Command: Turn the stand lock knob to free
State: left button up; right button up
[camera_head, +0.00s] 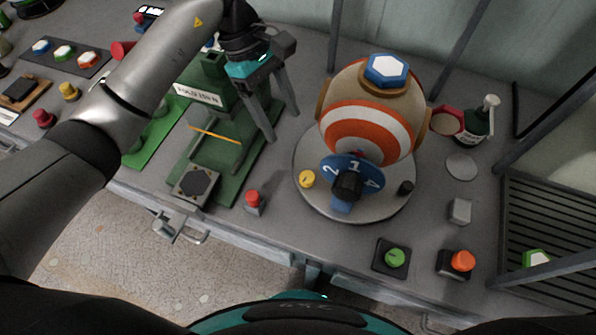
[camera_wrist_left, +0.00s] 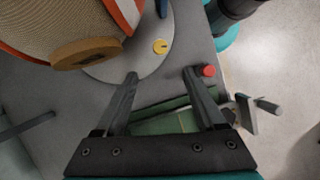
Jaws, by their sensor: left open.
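The ball (camera_head: 368,105), striped orange, white and tan, sits on a round grey stand (camera_head: 330,205). A yellow knob (camera_head: 307,179) is on the stand's left side, and it also shows in the left wrist view (camera_wrist_left: 160,46). A small black knob (camera_head: 406,187) is on the stand's right side. No readable label shows which of them is the lock. My left gripper (camera_head: 282,126) is open and empty, left of the ball and above the yellow knob's far side. Its spread fingers (camera_wrist_left: 160,73) point toward the stand's edge. My right gripper is not in view.
A green press (camera_head: 215,150) stands left of the stand, with a red button (camera_head: 254,200) at its front right. A blue numbered dial (camera_head: 347,170) with a black hub is at the ball's front. Green (camera_head: 395,257) and orange (camera_head: 462,261) buttons sit near the front edge.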

aim_at(306, 176)
pick_arm(q)
jog(key=x, duration=1.5)
jog(key=shift+d+b, duration=0.15)
jog(key=shift+b, duration=0.2)
jog(key=shift+c, duration=0.4)
grip_shut()
